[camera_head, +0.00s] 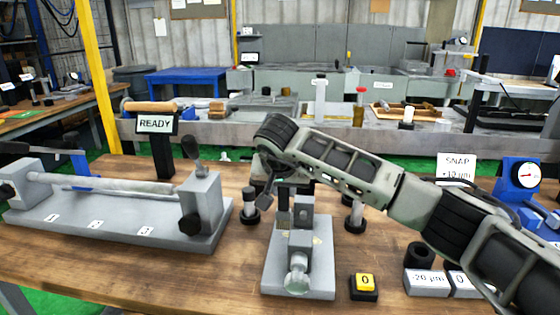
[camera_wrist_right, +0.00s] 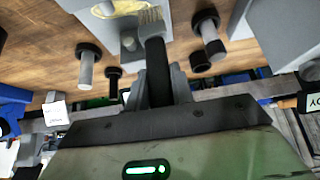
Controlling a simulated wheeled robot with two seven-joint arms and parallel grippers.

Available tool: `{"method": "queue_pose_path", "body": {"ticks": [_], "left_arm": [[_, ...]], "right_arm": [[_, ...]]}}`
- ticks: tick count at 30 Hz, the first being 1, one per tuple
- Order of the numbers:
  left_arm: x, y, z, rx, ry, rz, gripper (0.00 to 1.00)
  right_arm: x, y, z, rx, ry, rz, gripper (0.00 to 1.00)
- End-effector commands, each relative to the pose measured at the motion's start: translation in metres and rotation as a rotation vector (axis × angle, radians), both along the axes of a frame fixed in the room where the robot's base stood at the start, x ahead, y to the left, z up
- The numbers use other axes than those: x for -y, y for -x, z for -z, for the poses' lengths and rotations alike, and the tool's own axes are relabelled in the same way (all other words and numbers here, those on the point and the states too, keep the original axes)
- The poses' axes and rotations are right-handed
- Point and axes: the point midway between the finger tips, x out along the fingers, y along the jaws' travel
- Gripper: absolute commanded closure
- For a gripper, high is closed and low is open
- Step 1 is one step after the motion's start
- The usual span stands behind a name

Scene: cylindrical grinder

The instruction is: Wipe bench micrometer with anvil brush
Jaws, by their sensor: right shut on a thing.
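The bench micrometer (camera_head: 300,262) is a grey block with a round metal knob at its front, standing mid-bench in the head view. Yellowish patches show on its top; the wrist view shows one such patch on the grey body (camera_wrist_right: 112,8). My right gripper (camera_head: 278,192) points down at the micrometer's rear end. It is shut on the anvil brush (camera_wrist_right: 157,65), whose dark handle runs between the fingers in the wrist view. My left gripper is out of view.
A long grey fixture (camera_head: 120,225) holding a horizontal bar stands left, near a READY sign (camera_head: 155,124). Dark-based pins (camera_head: 355,215) stand close to the micrometer. A yellow 0 button (camera_head: 365,283), a blue dial gauge (camera_head: 518,180) and labelled blocks (camera_head: 427,282) are to the right.

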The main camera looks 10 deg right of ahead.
Motion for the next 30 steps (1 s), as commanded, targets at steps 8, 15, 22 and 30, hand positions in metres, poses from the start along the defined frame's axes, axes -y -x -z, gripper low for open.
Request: {"method": "queue_pose_path", "body": {"ticks": [8, 15, 22, 30], "left_arm": [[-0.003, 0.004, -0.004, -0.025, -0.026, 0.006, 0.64], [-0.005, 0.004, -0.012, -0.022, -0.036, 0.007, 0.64], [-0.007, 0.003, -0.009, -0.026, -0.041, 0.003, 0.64], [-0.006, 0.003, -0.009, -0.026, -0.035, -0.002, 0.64]], "right_arm": [[0.004, 0.001, -0.03, 0.001, 0.001, 0.006, 1.0], [0.007, 0.002, -0.05, -0.001, 0.001, 0.011, 1.0], [0.008, 0.002, -0.054, -0.001, 0.002, 0.012, 1.0], [0.008, 0.002, -0.054, 0.0, 0.0, 0.012, 1.0]]}}
